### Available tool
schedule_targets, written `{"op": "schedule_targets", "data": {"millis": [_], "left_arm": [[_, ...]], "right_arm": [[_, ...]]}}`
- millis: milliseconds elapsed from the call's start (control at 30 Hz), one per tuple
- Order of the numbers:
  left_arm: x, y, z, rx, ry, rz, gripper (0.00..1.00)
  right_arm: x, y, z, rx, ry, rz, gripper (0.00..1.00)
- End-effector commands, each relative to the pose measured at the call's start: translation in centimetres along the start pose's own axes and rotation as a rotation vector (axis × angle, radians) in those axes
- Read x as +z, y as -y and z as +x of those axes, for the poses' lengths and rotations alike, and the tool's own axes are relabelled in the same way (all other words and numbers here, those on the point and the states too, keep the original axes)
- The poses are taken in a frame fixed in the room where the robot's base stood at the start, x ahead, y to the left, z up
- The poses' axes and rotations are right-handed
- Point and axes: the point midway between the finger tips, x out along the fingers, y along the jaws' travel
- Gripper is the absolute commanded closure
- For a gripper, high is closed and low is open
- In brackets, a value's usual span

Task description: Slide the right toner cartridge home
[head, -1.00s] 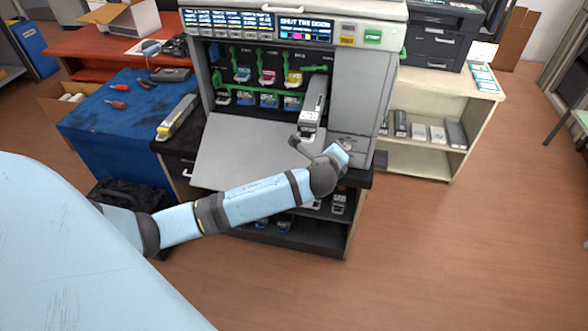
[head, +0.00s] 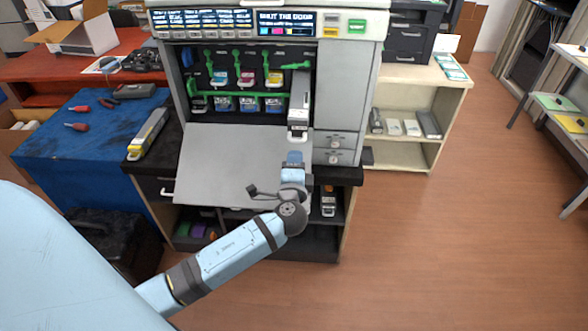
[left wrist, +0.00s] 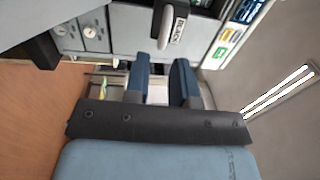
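The right toner cartridge (head: 299,103) is a long grey-and-black block in the rightmost slot of the printer (head: 345,95). It sticks well out past the row of other cartridges. In the left wrist view the cartridge (left wrist: 171,27) shows at the top with a "BLACK" label. My left gripper (head: 293,157) is just in front of and below its near end, above the folded-down door, apparently apart from it. In the left wrist view the two blue fingers of the gripper (left wrist: 162,68) stand apart with nothing between them. My right gripper is not in view.
The grey printer door (head: 225,160) lies folded open below the slots. Cyan, magenta and yellow cartridges (head: 246,103) sit further in, with green levers above. A yellow-marked cartridge (head: 148,133) lies on the dark counter at left. The screen reads "SHUT THE DOOR".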

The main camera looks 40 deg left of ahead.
Motion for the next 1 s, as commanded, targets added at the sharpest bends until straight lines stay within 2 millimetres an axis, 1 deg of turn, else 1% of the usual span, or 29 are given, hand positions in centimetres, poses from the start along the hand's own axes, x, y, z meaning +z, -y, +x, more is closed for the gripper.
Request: {"op": "schedule_targets", "data": {"millis": [33, 200, 400, 600, 900, 933, 967, 1000], "left_arm": [[0.0, 0.3, 0.9, -0.002, 0.001, 0.002, 0.77], [0.0, 0.2, 3.4, 0.000, 0.001, 0.001, 0.77], [0.0, 0.3, 5.7, 0.000, 0.001, -0.001, 0.77], [0.0, 0.4, 6.7, 0.001, 0.000, 0.000, 0.77], [0.0, 0.5, 6.9, 0.001, 0.000, 0.001, 0.77], [0.0, 0.5, 6.9, 0.001, 0.000, 0.001, 0.81], [0.0, 0.5, 6.9, 0.001, 0.000, 0.001, 0.88], [0.0, 0.5, 6.9, 0.002, 0.000, 0.001, 0.97]], "right_arm": [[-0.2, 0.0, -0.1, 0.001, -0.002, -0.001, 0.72], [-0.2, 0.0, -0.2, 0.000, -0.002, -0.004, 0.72], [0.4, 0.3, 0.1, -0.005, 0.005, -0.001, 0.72], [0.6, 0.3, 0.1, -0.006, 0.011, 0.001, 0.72], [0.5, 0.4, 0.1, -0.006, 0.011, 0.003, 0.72], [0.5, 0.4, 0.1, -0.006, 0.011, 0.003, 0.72], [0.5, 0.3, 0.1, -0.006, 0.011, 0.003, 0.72], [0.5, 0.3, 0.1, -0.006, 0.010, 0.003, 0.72]]}}
